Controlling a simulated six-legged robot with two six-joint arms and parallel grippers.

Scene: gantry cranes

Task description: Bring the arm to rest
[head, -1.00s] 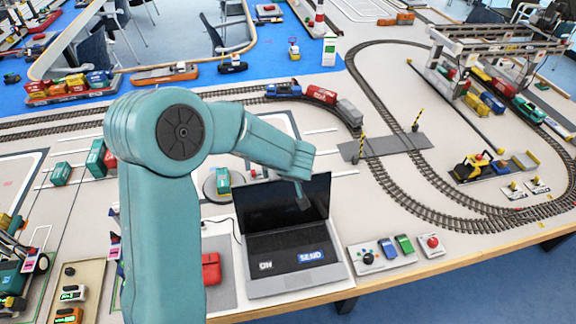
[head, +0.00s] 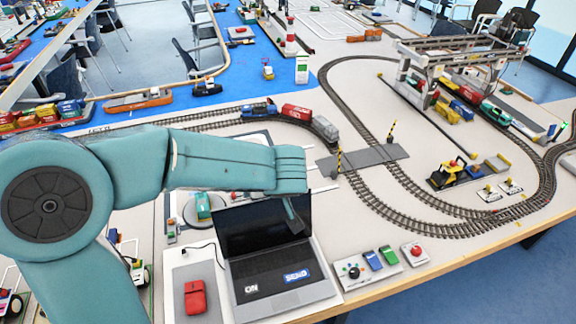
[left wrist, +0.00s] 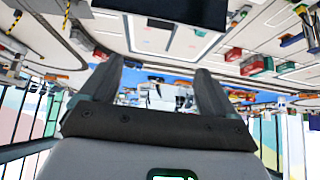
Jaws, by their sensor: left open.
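My left arm (head: 110,180) is teal and reaches in from the left, its forearm nearly level. Its left gripper (head: 294,216) points down in front of the dark screen of an open laptop (head: 262,225); the wrist hides most of the jaws there. In the left wrist view the two dark fingers (left wrist: 160,68) stand apart with nothing between them. I cannot tell whether the gripper touches the laptop. My right gripper is not in view.
A red mouse (head: 195,297) lies left of the laptop. A control box (head: 367,266) and a red button (head: 416,252) stand to its right. Behind are rail tracks (head: 365,185) with a train (head: 296,113), and a gantry crane (head: 455,55). The table's front edge is near.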

